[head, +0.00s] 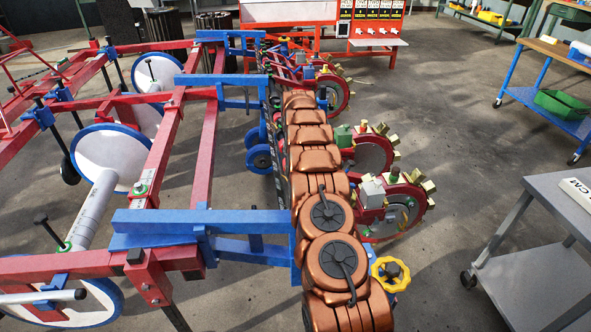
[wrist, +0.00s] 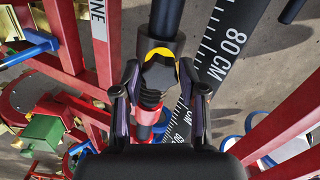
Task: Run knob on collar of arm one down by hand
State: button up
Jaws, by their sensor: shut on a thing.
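A black lobed knob (wrist: 158,73) with a yellow ring behind it sits on a black collar (wrist: 174,44) in the wrist view. The collar is around a dark bar (wrist: 168,15). A black threaded piece (wrist: 151,99) shows just below the knob. My gripper (wrist: 158,88) has one finger on each side of the knob and is shut on it. The exact contact points are hard to see. A red beam marked "ONE" (wrist: 97,12) runs along the left. In the head view, my copper arm hides the knob and gripper.
Red planter beams (head: 205,135) and blue crossbars (head: 200,222) fill the left. A yellow handwheel (head: 390,272) is near my arm. A grey cart (head: 545,235) stands right, with open floor between.

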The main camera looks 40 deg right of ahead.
jog(key=m+p, duration=0.1)
jog(key=m, duration=0.3)
jog(key=shift+m, duration=0.3)
jog(key=m+p, duration=0.1)
jog(key=m, duration=0.4)
jog(key=shift+w+m+p, duration=0.1)
jog(key=shift+m+p, duration=0.2)
jog(key=m+p, duration=0.1)
jog(key=m, duration=0.3)
jog(key=shift+r, duration=0.1)
jog(key=m, duration=0.5)
jog(key=shift+w, duration=0.1)
jog(key=shift+m, duration=0.3)
jog(key=o, duration=1.1)
